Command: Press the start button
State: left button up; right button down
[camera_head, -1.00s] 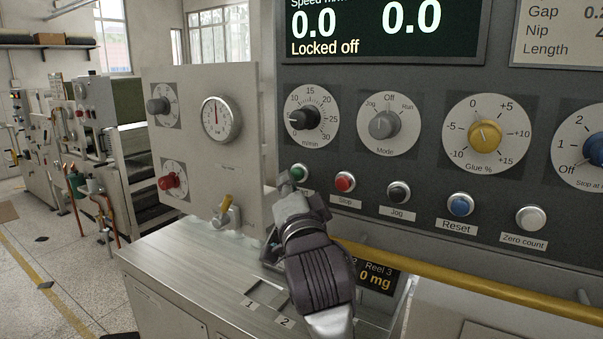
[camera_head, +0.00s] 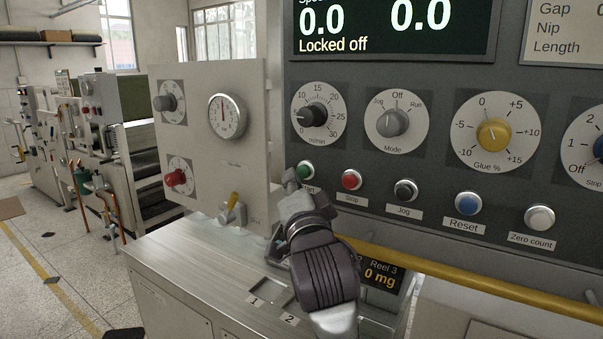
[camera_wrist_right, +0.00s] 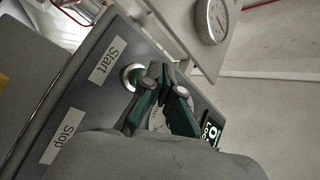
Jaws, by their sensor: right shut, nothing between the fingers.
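The green start button (camera_head: 306,169) sits at the left end of the button row on the dark control panel. Its "Start" label is partly hidden by my right gripper (camera_head: 291,182) in the head view. The gripper is shut and empty, its tips just left of and below the button in that view. In the wrist view the start button (camera_wrist_right: 131,76) shows in a silver ring beside the shut fingertips (camera_wrist_right: 165,88). I cannot tell whether the tips touch it. The display (camera_head: 395,30) reads "Locked off" and 0.0. My left gripper is not in view.
A red Stop button (camera_head: 351,180) is close on the right, followed by Jog, Reset and Zero count. Knobs sit above the row. A yellow rail (camera_head: 480,291) runs below. A pale side panel (camera_head: 240,110) with a gauge juts out at left.

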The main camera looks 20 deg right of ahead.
jog(key=shift+w+d, duration=0.1)
dwell(0.3)
jog(key=shift+w+d, duration=0.2)
jog(key=shift+d, duration=0.05)
jog(key=shift+w+d, duration=0.25)
jog(key=shift+d, duration=0.1)
dwell(0.8)
dwell(0.4)
jog(key=shift+s+a, duration=0.55)
jog(key=shift+a, duration=0.1)
